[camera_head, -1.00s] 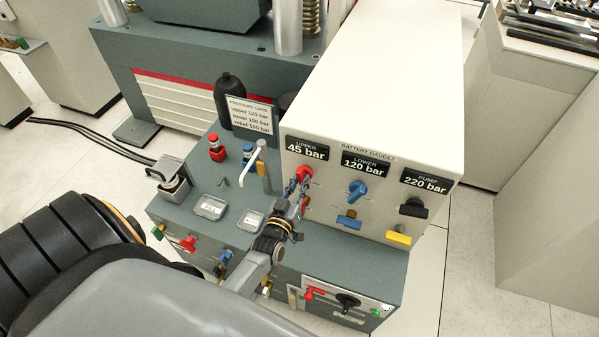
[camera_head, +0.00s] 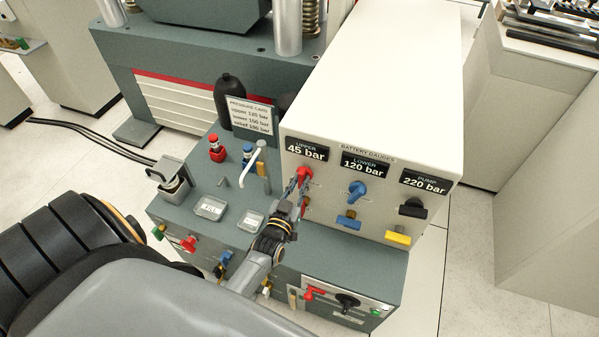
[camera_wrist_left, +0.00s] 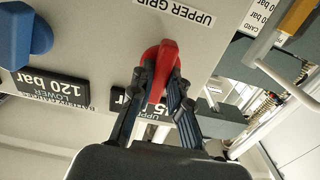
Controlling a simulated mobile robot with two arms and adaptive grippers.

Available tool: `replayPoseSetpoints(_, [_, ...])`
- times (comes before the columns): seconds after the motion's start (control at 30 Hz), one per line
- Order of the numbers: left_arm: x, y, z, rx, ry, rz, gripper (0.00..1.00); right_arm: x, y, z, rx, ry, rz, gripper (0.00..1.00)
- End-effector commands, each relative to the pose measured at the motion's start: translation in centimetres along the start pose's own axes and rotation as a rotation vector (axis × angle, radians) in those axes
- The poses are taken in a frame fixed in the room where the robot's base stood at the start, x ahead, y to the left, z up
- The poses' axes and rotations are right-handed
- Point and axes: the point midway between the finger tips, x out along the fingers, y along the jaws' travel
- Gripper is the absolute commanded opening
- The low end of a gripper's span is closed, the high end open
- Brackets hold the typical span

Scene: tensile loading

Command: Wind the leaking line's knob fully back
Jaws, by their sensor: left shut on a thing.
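The white gauge box (camera_head: 385,75) carries three displays: upper 45 bar, lower 120 bar, pump 220 bar. Under the upper display is a red knob (camera_head: 304,174). My left gripper (camera_head: 300,185) is shut on this red knob. In the left wrist view the red knob (camera_wrist_left: 161,68) sits between the two fingers, under an "UPPER GRIP" label. The blue knob (camera_head: 357,189) is under the lower display and the black knob (camera_head: 412,208) under the pump display; both are free. My right gripper is not in view.
Blue (camera_head: 348,220) and yellow (camera_head: 398,236) handles sit below the blue and black knobs. A pressure card (camera_head: 250,115), a dark bottle (camera_head: 229,100) and a bent white lever (camera_head: 252,163) stand left of the box. Two small trays lie on the grey bench top (camera_head: 200,180).

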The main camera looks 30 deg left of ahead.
Motion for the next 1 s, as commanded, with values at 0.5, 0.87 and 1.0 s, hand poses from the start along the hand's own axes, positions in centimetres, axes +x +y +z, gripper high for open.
replayPoseSetpoints(0.5, [-0.6,0.0,0.1,0.000,-0.002,0.001,0.40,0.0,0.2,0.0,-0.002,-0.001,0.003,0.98])
replayPoseSetpoints(0.87, [-7.5,0.0,0.2,0.001,-0.006,0.001,0.40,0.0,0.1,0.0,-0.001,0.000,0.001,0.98])
replayPoseSetpoints(1.0, [-10.0,0.0,0.1,0.000,-0.005,0.000,0.40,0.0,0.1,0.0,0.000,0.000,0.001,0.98])
